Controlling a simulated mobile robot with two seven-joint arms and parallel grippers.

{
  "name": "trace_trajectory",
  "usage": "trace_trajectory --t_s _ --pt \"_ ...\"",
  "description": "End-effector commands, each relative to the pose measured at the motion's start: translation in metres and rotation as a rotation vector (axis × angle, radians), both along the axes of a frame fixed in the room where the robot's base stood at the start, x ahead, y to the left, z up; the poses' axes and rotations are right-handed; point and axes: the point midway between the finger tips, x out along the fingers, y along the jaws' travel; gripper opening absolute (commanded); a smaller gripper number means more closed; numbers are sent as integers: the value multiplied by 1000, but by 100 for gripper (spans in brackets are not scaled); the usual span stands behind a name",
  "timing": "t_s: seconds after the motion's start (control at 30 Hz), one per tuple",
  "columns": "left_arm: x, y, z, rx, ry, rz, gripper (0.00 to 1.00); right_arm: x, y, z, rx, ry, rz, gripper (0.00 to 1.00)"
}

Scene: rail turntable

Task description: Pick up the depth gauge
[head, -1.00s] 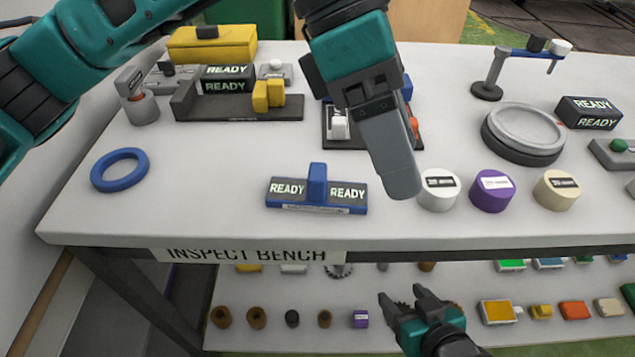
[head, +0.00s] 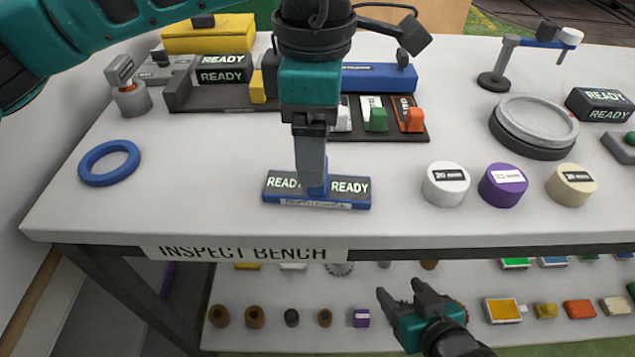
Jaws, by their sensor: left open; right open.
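The depth gauge (head: 347,190) is a blue block with two READY displays, a raised blue middle post and a label along its front. It rests near the front edge of the bench. My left gripper (head: 313,180) points down directly over its middle and hides much of the post. The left jaws are open, seen edge-on, with the post at the fingertips; I cannot tell whether they touch it. My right gripper (head: 408,296) is open and empty, low in front of the lower shelf.
The inspect bench (head: 220,222) has a blue ring (head: 110,148) at left. White (head: 445,190), purple (head: 502,191) and cream (head: 571,191) cylinders stand right of the gauge. A dark tray (head: 417,132) with coloured blocks lies behind. A round grey plate (head: 532,146) stands at right.

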Motion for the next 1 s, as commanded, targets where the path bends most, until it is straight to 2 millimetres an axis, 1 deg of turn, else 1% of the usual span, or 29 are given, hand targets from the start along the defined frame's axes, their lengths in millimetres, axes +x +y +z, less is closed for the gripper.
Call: trace_trajectory --t_s 0.2,0.3,0.4,0.57,1.0 --pt "6 -3 -32 0 4 0 72 0 0 -4 0 0 -1 62" --pt "6 -3 -44 0 3 0 72 0 0 -6 0 1 -1 62" --pt "6 -3 -48 -1 1 0 72 0 0 -6 0 1 -1 62" --pt "6 -3 -47 -1 1 0 71 0 -1 -6 -1 1 -1 62" --pt "6 -3 -47 -1 1 0 29 0 -1 -6 -3 1 0 62"
